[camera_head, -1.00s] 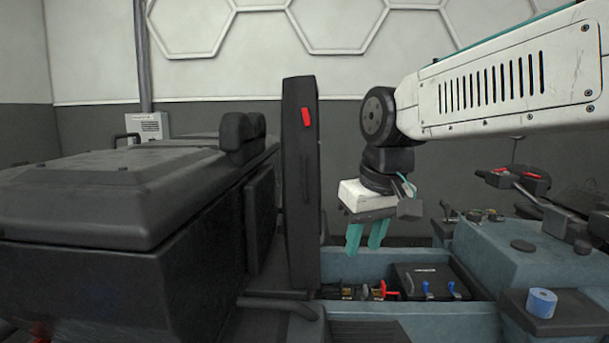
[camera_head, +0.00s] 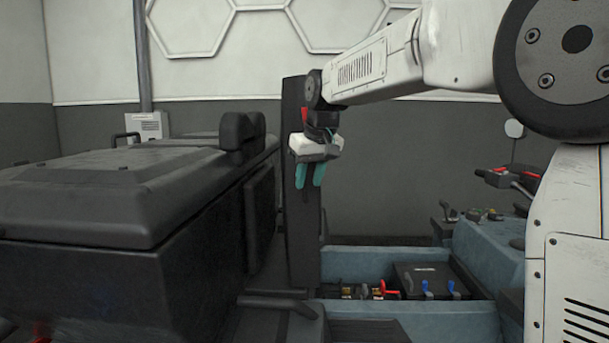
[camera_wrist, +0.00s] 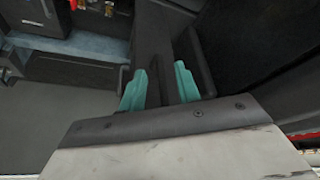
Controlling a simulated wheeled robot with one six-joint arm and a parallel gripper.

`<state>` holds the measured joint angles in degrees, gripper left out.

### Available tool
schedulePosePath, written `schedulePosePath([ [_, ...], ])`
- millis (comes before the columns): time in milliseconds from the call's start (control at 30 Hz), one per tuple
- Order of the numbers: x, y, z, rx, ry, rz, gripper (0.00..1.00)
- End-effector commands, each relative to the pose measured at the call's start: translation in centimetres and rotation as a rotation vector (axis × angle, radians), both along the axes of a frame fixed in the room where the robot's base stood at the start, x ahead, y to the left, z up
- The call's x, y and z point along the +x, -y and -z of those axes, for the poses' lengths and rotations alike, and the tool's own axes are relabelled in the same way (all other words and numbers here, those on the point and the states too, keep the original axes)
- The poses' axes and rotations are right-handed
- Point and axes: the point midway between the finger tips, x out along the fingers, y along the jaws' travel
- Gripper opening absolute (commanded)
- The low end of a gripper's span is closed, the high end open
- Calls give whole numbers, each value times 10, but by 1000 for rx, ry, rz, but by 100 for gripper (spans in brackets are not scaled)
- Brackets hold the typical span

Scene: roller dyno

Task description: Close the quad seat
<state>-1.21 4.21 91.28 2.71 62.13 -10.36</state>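The quad seat (camera_head: 298,235) is a tall black panel standing upright, raised above an open blue-grey compartment (camera_head: 375,262) in the quad body. My gripper (camera_head: 309,178) points down with two teal fingers and overlaps the seat's upper part in the head view. It hides part of the seat's red tab. In the wrist view the fingers (camera_wrist: 160,82) are apart, with a dark surface between and beyond them. I cannot tell whether they touch the seat. I see nothing held.
The open compartment holds a black battery box (camera_head: 430,280) with blue clips and a red part (camera_head: 388,289). A large black box (camera_head: 110,195) fills the left. Handlebars (camera_head: 515,180) are at the right. A grey wall stands behind.

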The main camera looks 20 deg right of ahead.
Motion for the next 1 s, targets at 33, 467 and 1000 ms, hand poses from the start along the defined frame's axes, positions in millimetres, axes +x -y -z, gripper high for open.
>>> schedulePosePath([
  [33, 9, -1, 1, 0, -1, 0, 33],
  [467, 28, -4, 11, 0, 1, -1, 33],
  [1000, 26, -3, 11, 8, 4, -2, 0],
])
